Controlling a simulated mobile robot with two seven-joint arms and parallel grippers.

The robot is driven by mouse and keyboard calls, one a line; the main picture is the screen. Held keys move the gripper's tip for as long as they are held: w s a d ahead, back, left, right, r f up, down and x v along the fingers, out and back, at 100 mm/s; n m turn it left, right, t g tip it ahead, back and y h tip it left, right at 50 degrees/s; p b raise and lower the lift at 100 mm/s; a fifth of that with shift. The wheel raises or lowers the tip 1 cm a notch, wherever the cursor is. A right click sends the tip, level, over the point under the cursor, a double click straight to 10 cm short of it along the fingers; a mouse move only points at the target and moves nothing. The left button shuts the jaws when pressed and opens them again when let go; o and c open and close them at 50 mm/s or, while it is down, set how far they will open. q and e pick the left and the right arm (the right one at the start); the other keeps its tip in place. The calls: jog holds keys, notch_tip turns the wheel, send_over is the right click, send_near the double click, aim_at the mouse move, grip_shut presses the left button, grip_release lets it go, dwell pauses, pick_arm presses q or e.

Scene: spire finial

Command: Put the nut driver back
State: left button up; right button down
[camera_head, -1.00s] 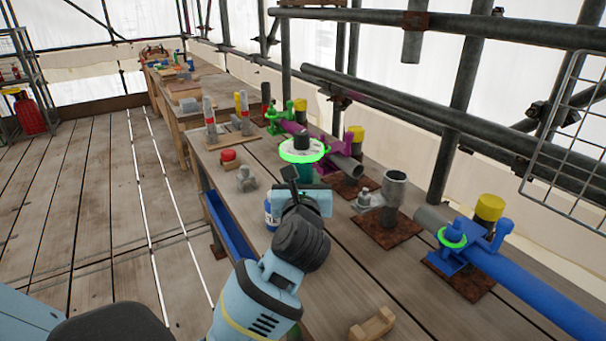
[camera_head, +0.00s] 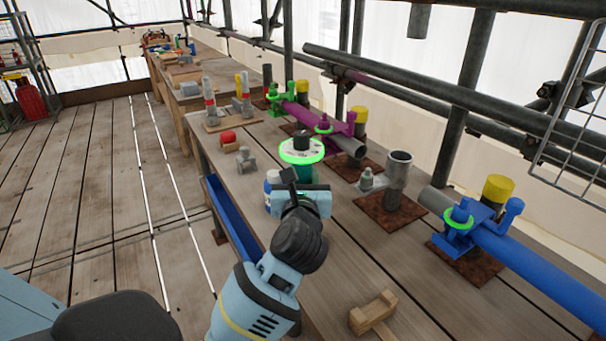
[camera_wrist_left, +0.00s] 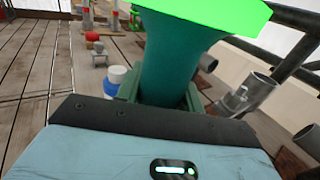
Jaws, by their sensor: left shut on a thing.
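The nut driver has a teal handle (camera_head: 304,172), a white disc with a bright green rim (camera_head: 302,150) and a black top. My left gripper (camera_head: 300,190) is shut on its lower part and holds it upright over the bench. In the left wrist view the teal handle (camera_wrist_left: 172,55) flares up to the bright green rim (camera_wrist_left: 210,12), and the fingers are mostly hidden by the wrist housing. I cannot tell which spot is the driver's place. My right gripper is not in view.
An upright grey pipe (camera_head: 397,180), a blue clamped pipe (camera_head: 500,245) and a purple pipe (camera_head: 310,118) line the bench's right side. A wooden mallet (camera_head: 372,312) lies in front. Bare bench (camera_head: 350,235) shows between.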

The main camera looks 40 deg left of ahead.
pick_arm(q)
jog(key=shift+f, duration=0.45)
jog(key=o, duration=1.3)
jog(key=shift+o, duration=1)
jog(key=shift+f, duration=0.2)
jog(key=o, duration=0.4)
jog(key=shift+f+b, duration=0.45)
jog(key=shift+f, duration=0.1)
jog(key=shift+s+d, duration=0.1)
